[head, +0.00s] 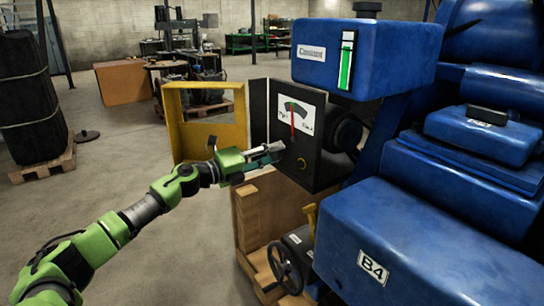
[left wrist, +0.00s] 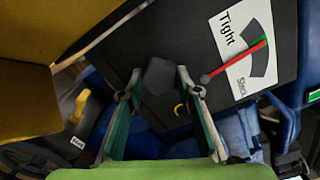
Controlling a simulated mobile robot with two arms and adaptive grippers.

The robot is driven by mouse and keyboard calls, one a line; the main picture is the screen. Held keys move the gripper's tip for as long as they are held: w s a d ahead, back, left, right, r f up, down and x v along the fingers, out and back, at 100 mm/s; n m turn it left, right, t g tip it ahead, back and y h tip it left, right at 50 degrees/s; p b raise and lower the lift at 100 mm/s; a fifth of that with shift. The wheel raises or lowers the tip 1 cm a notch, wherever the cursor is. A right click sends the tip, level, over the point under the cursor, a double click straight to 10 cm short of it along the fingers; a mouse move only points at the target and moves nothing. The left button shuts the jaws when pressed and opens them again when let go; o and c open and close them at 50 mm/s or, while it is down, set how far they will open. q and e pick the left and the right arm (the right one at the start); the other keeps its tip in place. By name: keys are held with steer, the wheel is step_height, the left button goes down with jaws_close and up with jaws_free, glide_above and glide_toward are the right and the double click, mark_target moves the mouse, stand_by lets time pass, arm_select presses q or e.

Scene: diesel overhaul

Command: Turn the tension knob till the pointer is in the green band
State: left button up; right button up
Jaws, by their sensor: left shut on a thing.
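The tension gauge (head: 301,117) is a white dial on a black box, marked Tight on the left and Slack on the right. Its red pointer (head: 292,122) stands nearly upright, its tip at the arc with green in it. In the left wrist view, green shows right along the pointer (left wrist: 236,59) near its tip; I cannot tell how far inside the band it lies. My left gripper (head: 274,149) is at the box's face below the dial. In the left wrist view its fingers (left wrist: 159,84) are on either side of the dark knob (left wrist: 159,76), shut on it. My right gripper is out of view.
A yellow open-framed door (head: 205,118) stands left of the box. Blue engine housings (head: 415,235) fill the right. A handwheel (head: 285,268) is below. Open floor lies to the left.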

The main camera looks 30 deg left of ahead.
arm_select(q)
steer(key=shift+f, duration=0.15)
steer(key=o, duration=1.1)
steer(key=shift+s, duration=0.15)
steer(key=v, duration=1.1)
steer(key=shift+s+a, duration=0.2)
steer(key=shift+s, duration=0.15)
